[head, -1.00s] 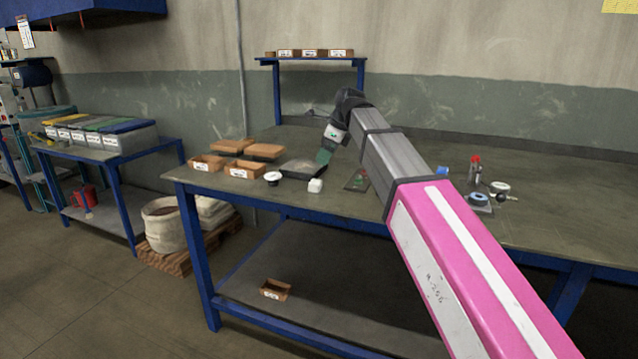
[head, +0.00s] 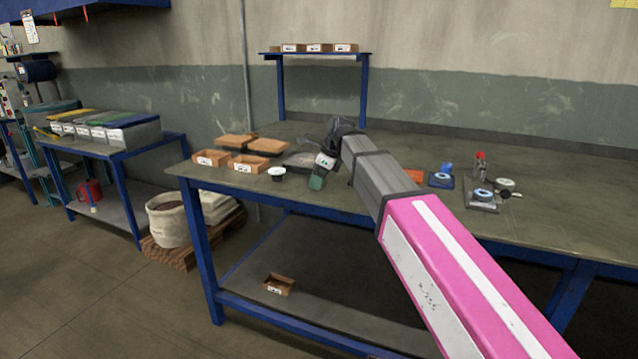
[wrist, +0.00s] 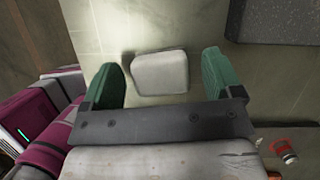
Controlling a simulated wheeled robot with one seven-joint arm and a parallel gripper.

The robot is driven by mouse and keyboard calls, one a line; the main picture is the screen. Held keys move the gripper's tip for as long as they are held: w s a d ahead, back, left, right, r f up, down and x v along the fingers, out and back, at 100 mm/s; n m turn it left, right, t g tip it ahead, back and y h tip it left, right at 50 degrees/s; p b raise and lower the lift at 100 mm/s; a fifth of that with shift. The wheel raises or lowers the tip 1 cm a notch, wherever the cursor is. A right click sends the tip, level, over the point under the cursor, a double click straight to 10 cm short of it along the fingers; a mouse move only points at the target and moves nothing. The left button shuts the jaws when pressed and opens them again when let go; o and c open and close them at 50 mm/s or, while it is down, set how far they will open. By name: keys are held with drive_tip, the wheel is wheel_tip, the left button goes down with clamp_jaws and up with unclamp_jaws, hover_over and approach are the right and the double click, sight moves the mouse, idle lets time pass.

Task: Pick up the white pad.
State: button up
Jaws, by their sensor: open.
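The white pad (wrist: 160,72) is a small rounded block lying on the bench top in the wrist view. My gripper (wrist: 159,66) is open, with one green finger on the left of the pad and the other on the right. A gap shows between the pad and each finger. I cannot tell how far above the bench the fingertips are.
Discs and small fixtures (head: 482,195) stand farther right.

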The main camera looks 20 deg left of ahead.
drive_tip(key=shift+f, duration=0.1)
drive_tip(key=c, duration=1)
drive_tip(key=shift+r, duration=0.45)
wheel_tip(320, 180, up, 3)
drive_tip(key=shift+r, duration=0.1)
drive_tip(key=s+a+r, duration=0.5)
drive_tip(key=a+r, duration=0.2)
drive_tip(key=a, duration=0.3)
drive_tip(key=shift+a, duration=0.25)
drive_tip(key=shift+o, duration=0.4)
